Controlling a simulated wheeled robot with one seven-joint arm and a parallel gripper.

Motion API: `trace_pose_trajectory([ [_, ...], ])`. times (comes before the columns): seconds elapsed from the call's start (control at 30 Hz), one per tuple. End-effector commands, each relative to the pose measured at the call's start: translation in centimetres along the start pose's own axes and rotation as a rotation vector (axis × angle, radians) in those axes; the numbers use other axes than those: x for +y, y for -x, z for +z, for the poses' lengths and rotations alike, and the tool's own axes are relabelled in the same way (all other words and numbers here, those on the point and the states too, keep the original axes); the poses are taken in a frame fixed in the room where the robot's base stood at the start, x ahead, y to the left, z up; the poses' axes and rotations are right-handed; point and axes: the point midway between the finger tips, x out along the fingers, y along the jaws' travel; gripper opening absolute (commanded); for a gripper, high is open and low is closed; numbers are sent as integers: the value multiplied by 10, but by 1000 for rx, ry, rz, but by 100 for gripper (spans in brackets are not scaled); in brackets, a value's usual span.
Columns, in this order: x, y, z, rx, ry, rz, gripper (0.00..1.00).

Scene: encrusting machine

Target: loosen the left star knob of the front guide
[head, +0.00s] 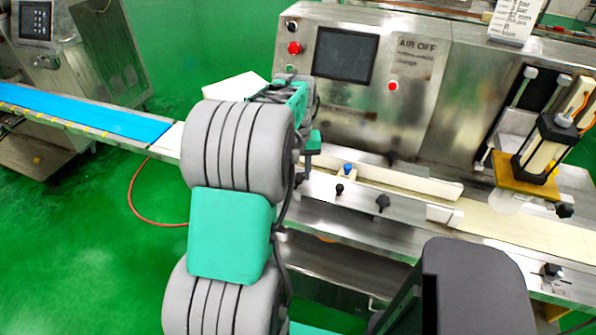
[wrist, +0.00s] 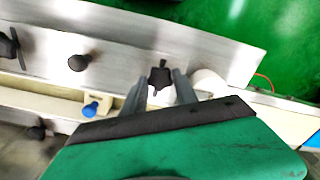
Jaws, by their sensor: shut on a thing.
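The left star knob (wrist: 160,77) is black and sits between the two fingers of my gripper (wrist: 159,88) in the wrist view. My gripper is shut on it. The front guide (wrist: 120,40) is a long metal plate that carries the knob; in the head view the guide (head: 362,202) runs along the front of the belt. In the head view my arm hides most of the guide's left end, and the grip itself is hard to make out. A second star knob (head: 382,203) is further right on the guide and shows at the left edge of the wrist view (wrist: 10,48).
A small round black knob (head: 339,189) stands between the star knobs. A blue knob (head: 347,168) is just behind the guide. The control panel screen (head: 345,55) is behind. A blue conveyor (head: 85,112) extends left. Green floor lies open at front left.

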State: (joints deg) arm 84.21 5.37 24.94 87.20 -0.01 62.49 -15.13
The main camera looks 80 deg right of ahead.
Motion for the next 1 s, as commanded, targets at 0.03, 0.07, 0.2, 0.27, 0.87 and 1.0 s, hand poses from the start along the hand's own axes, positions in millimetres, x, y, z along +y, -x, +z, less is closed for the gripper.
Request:
trace_pose_trajectory([
  [0.03, 0, 0, 0, 0, -1, 0, 0],
  [0.07, 0, 0, 0, 0, -1, 0, 0],
  [0.2, 0, 0, 0, 0, -1, 0, 0],
  [0.27, 0, 0, 0, 0, -2, 0, 39],
  [0.87, 0, 19, -1, 5, -2, 2, 56],
  [1.0, 0, 49, -1, 5, -2, 1, 56],
])
